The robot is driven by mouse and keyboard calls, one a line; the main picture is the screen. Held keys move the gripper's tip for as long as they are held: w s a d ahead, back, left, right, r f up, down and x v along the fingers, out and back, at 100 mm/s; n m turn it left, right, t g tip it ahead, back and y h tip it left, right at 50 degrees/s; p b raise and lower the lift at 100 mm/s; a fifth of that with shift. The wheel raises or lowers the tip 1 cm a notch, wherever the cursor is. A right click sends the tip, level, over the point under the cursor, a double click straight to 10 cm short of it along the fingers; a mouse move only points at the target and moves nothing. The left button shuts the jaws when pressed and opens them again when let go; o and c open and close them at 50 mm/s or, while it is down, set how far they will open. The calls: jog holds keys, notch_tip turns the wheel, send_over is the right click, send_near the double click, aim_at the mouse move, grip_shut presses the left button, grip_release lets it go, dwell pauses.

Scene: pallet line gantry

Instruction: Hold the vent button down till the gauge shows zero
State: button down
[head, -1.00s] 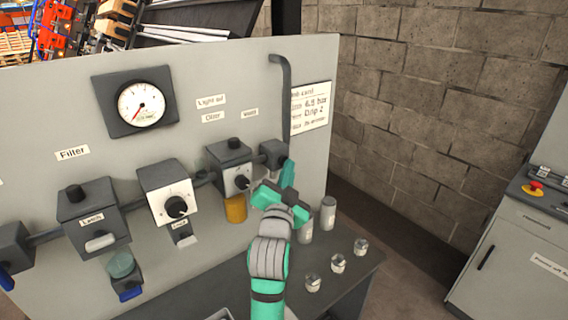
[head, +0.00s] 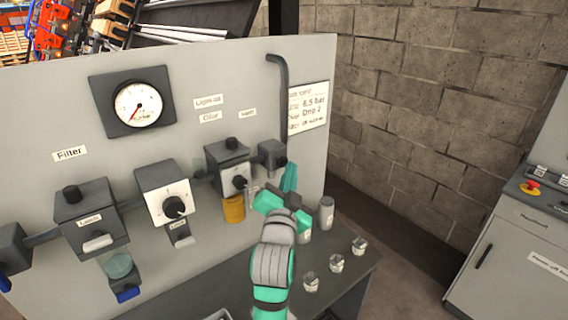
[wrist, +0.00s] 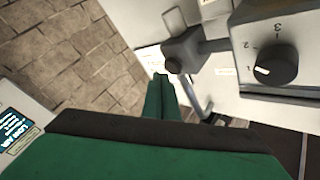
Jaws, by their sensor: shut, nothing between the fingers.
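The gauge (head: 138,105) is on the panel at upper left in the head view. Its red needle points to the lower left; the numbers are too small to read. A small dark vent block (head: 270,151), right of the label "Vent", carries a round dark button (head: 282,161); the button (wrist: 173,66) also shows in the wrist view. My gripper (head: 291,168) is shut and empty, just right of and below the button in the head view. In the wrist view the fingertips (wrist: 160,77) appear just beside and below the button. I cannot tell for sure whether they touch; the button looks uncovered.
A regulator box with a numbered knob (wrist: 276,66) is close beside the vent block. A dark pipe (head: 284,100) rises behind the gripper. Canisters (head: 326,212) and small metal pieces (head: 337,263) stand on the bench below.

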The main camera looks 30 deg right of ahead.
jog(key=s, duration=0.5)
jog(key=shift+d, duration=0.2)
dwell(0.4)
dwell(0.3)
